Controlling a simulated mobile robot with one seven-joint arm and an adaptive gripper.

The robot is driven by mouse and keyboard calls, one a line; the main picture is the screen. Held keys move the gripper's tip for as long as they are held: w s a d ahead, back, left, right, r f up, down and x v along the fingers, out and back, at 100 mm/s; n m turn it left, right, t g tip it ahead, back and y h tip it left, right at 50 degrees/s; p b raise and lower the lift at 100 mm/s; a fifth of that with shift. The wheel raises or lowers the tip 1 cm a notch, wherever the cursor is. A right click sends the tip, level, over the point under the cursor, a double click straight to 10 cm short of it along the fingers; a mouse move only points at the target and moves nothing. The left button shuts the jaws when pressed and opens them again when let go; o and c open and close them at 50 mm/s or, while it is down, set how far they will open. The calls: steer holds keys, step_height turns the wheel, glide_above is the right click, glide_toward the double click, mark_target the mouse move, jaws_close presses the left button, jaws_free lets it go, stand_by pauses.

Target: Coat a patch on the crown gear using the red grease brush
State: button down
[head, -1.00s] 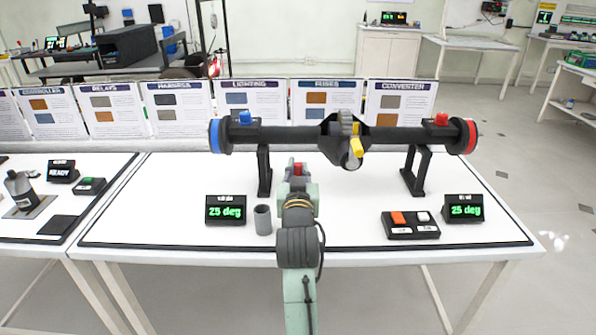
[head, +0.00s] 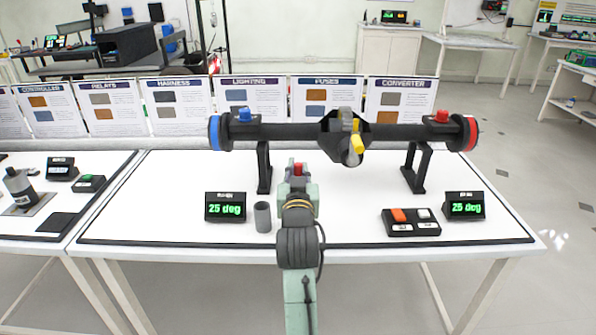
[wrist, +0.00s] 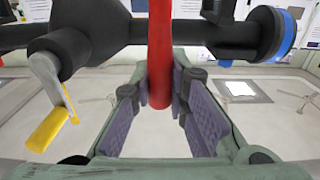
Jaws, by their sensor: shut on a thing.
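The red grease brush shows as a red handle (wrist: 159,55) between my fingers in the wrist view. My gripper (wrist: 159,88) is shut on it. The brush's far end runs out of the top of that view, so I cannot see the bristles. In the head view a bit of red (head: 298,168) shows at my gripper, which is left of and below the central housing. The grey crown gear (head: 346,119) sits in the dark housing at the middle of the axle, beside a yellow part. I see no clear contact between brush and gear.
The dark axle (head: 290,132) has a blue left end and a red right end, and rests on two black stands. A grey cup (head: 262,217), two "25 deg" displays (head: 225,207) and a button box (head: 411,222) stand on the white table (head: 330,225). Posters line the back.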

steer(key=shift+f, duration=0.1)
stand_by(0.3)
step_height(320, 180, up, 7)
steer(key=p, duration=0.6)
stand_by(0.7)
